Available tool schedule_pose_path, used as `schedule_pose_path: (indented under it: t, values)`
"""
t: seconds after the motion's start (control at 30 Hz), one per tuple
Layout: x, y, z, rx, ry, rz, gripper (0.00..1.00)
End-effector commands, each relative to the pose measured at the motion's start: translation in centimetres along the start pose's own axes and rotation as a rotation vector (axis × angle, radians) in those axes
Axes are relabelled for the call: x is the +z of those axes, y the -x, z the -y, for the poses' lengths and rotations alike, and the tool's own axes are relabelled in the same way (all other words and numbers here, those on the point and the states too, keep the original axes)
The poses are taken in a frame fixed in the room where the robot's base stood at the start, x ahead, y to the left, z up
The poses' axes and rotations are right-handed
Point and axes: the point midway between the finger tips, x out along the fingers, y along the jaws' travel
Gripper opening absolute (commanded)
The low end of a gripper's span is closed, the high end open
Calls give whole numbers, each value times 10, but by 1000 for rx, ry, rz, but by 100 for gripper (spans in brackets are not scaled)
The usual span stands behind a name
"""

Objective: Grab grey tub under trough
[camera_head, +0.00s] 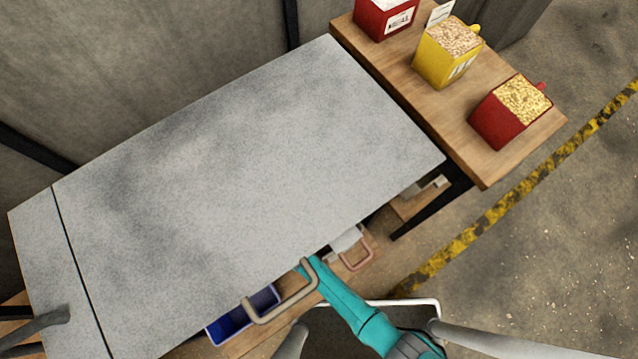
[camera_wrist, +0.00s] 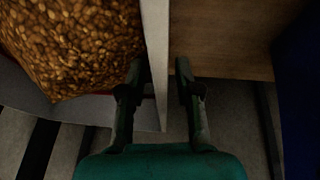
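In the wrist view, a tub with a pale grey wall (camera_wrist: 155,45) holds brown grain (camera_wrist: 75,40) at the upper left. My gripper (camera_wrist: 161,72) is open, its two dark fingers on either side of that wall. The left finger is on the grain side, close to the wall; a gap shows between the wall and the right finger. In the head view, my teal arm reaches under the front edge of a large grey top (camera_head: 240,170), which hides my fingertips. A beige-grey handle (camera_head: 285,300) and a whitish tub (camera_head: 345,242) with a pinkish handle show there.
A blue tub (camera_head: 235,318) is left of my arm in the head view; a dark blue side (camera_wrist: 300,90) shows at the wrist view's right edge. Bare wooden shelf (camera_wrist: 220,40) lies between. Grain-filled yellow (camera_head: 447,55) and red (camera_head: 510,110) tubs stand on a wooden table.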

Motion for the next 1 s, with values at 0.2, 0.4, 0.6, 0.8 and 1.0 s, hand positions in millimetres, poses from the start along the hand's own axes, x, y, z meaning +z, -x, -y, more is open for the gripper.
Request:
schedule_pose_path:
  t: [0.2, 0.4, 0.6, 0.8, 1.0]
  values:
    - [0, -12, 0, 0, 0, 0, 33]
    - [1, -13, 0, 0, 0, 0, 33]
    - [1, -13, 0, 0, 0, 0, 0]
    - [1, -13, 0, 0, 0, 0, 0]
    - [-4, -12, 0, 0, 2, -7, 0]
